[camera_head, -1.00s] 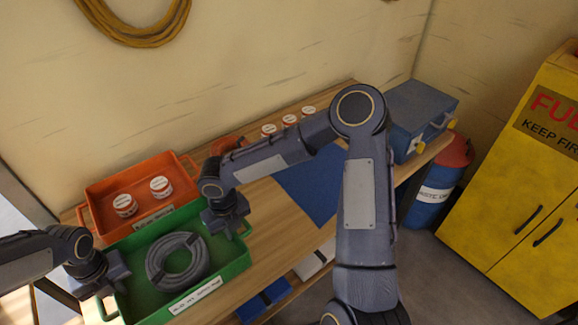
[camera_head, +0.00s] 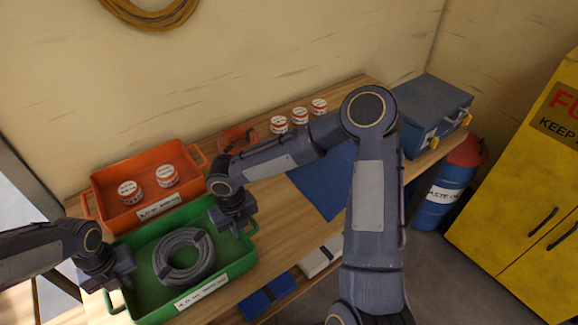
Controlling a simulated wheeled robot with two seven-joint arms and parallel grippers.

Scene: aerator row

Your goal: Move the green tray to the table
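The green tray (camera_head: 220,274) sits at the near left of the wooden bench and holds a coiled grey hose (camera_head: 184,257). A white label is on its front wall. My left gripper (camera_head: 118,283) is at the tray's left end, by the handle there. My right gripper (camera_head: 240,226) is at the tray's right end, by the other handle. The fingers of both grippers are hidden behind the wrists and hands, so I cannot tell whether they are closed on the handles. No separate table can be told apart from the bench.
An orange tray (camera_head: 105,209) with two white-and-red tins stands right behind the green one. Several tins (camera_head: 300,116), a blue mat (camera_head: 322,187) and a blue toolbox (camera_head: 432,105) lie further right. A blue drum (camera_head: 440,192) and yellow cabinet (camera_head: 520,190) stand beyond the bench.

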